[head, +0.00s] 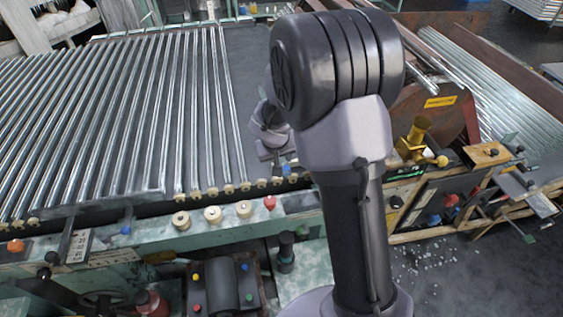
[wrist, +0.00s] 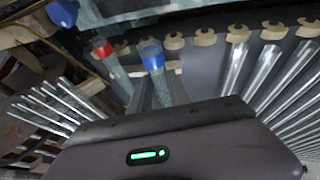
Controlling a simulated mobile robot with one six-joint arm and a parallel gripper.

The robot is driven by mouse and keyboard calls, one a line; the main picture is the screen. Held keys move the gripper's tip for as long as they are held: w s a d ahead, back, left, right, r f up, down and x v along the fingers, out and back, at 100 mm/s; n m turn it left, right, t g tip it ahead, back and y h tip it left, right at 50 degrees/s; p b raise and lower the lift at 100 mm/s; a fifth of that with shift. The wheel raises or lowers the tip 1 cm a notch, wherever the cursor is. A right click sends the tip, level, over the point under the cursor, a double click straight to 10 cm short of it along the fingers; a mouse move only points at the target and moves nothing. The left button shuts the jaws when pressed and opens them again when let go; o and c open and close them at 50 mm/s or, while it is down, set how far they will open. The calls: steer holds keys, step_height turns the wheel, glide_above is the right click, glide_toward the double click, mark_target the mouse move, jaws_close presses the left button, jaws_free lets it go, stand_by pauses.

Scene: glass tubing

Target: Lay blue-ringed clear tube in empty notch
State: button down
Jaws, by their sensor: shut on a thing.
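The blue-ringed clear tube shows its blue ring (wrist: 152,57) in the wrist view, just beyond my gripper (wrist: 156,92), which is shut on the tube. In the head view my gripper (head: 274,150) is over the right part of the rack, with the blue ring (head: 287,170) near the rack's front edge. Cream notched supports line that edge. Several to the right of the last laid tube look empty, including one in the wrist view (wrist: 175,41). The held tube's far length is hidden by my gripper and arm. I cannot tell whether it touches a support.
Several clear tubes (head: 150,95) lie side by side on the rack left of my gripper. A red-capped part (wrist: 103,50) stands near the held tube in the wrist view. A bench with brass fittings (head: 418,130) and stacked tubes (head: 490,90) are at the right.

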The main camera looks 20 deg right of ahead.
steer(key=shift+f+b, duration=0.45)
steer(key=shift+f, duration=1.05)
steer(key=shift+w+f+b, duration=0.1)
steer(key=shift+f+b, duration=0.3)
steer(key=shift+b, duration=0.1)
steer(key=c, duration=1.2)
jaws_free()
steer(key=shift+r, duration=0.1)
steer(key=shift+c, duration=0.2)
